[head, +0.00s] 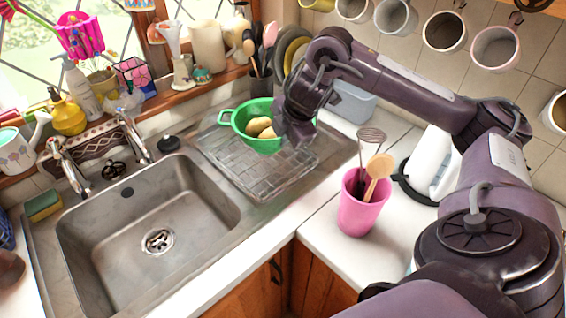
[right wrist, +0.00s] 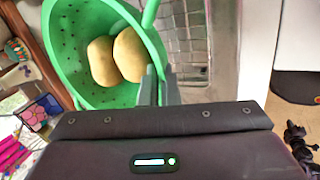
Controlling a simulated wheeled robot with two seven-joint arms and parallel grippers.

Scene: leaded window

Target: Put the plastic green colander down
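The plastic green colander (head: 238,125) is over the ridged draining board (head: 255,178), to the right of the sink. It looks roughly level and holds potatoes (head: 260,127). In the right wrist view the colander (right wrist: 75,50) fills the upper left, with two potatoes (right wrist: 118,55) inside. My right gripper (head: 291,133) is at the colander's right side. In the wrist view its fingers (right wrist: 158,88) are close together on the colander's rim. Whether the colander's base touches the board is hidden. My left gripper is not in view.
The empty sink (head: 150,215) lies to the left. A pink utensil pot (head: 362,205) stands on the white counter at right. A light-blue tub (head: 352,102) and plates (head: 292,48) stand behind. Mugs (head: 445,31) hang above. The front part of the draining board is clear.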

